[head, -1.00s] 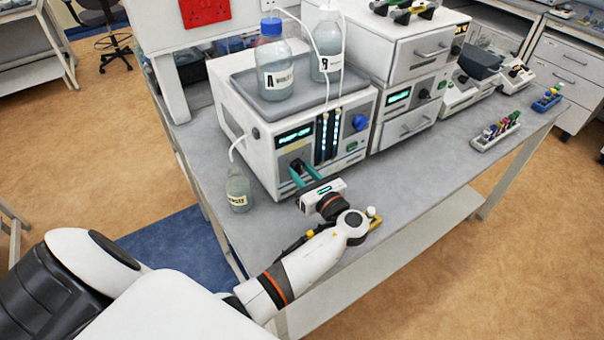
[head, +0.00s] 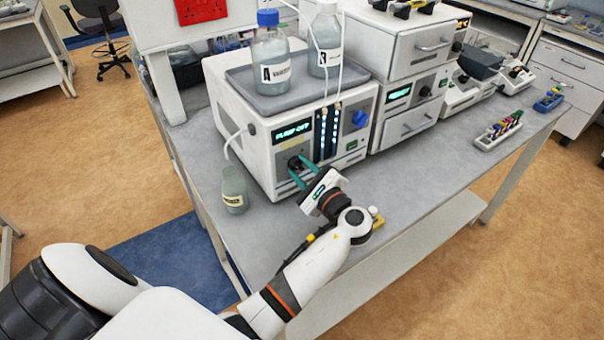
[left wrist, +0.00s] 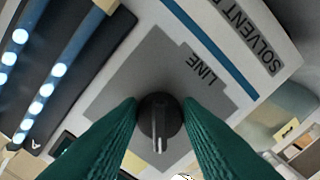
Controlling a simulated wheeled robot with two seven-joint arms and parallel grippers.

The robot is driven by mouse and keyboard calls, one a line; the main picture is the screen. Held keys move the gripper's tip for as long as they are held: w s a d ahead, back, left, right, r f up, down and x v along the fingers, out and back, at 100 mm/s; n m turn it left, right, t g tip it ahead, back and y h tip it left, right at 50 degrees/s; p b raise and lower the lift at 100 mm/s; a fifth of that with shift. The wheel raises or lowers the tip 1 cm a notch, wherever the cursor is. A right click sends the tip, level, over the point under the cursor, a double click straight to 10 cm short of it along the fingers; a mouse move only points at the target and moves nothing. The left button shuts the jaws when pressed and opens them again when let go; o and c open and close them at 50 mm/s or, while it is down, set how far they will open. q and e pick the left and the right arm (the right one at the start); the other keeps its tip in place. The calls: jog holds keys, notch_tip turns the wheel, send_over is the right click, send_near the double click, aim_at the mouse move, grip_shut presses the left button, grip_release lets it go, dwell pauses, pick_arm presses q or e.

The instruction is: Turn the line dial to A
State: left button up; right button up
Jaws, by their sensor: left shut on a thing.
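The line dial (left wrist: 158,118) is a round black knob on a grey panel marked LINE, on the front of the white pump unit (head: 240,135). Its pale pointer mark points toward the bottom of the left wrist view. My left gripper (head: 299,170) has teal fingers closed around the dial, one on each side in the left wrist view (left wrist: 158,104). The pump display (head: 293,132) is lit and seems to read PUMP OFF. Which position the dial points to cannot be told, since the fingers hide part of the panel. My right gripper is not in view.
Bottles A (head: 271,68) and B (head: 326,45) stand on top of the pump with tubes. A small bottle (head: 235,190) stands left of it on the bench. A blue knob (head: 360,120) is at the front's right. Bench (head: 420,175) in front is mostly clear.

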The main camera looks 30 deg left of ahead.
pick_arm(q)
jog(key=shift+n, duration=0.3)
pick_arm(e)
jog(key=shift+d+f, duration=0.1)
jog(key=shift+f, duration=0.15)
pick_arm(q)
jog(key=o, duration=1)
jog(key=shift+c, duration=0.2)
